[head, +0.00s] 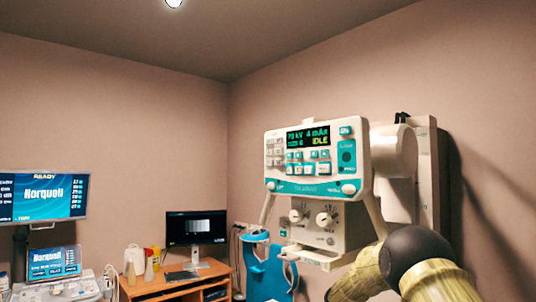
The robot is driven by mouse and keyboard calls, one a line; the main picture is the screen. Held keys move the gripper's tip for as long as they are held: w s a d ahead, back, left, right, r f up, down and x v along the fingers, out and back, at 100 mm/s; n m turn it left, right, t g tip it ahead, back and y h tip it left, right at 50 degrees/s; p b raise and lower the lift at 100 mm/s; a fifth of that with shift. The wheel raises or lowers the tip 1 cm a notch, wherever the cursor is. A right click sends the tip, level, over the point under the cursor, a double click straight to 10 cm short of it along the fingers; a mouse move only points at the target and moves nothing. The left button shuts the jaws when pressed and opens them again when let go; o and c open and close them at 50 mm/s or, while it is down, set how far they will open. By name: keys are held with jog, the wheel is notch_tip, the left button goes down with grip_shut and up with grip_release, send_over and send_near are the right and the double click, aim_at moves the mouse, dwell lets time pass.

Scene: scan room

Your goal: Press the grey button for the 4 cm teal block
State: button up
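A white and teal control unit (356,188) is mounted by the right wall. Its dark display (308,136) shows green text that seems to read 75 kV, 4 mAs and IDLE. Several small teal keys (314,155) sit below the display. A column of small pale grey keys (274,150) runs down the left of the panel. Their labels are too small to read, so I cannot tell which grey button the task means. I see no separate teal block. My gripper is not in view.
My arm shows at the lower right, below the unit. Two dials (326,219) sit on a lower box under the panel. A blue chair-like object (266,268) stands left of it. A wooden desk (150,286) holds a monitor (195,227). A Norquell screen (44,197) is far left.

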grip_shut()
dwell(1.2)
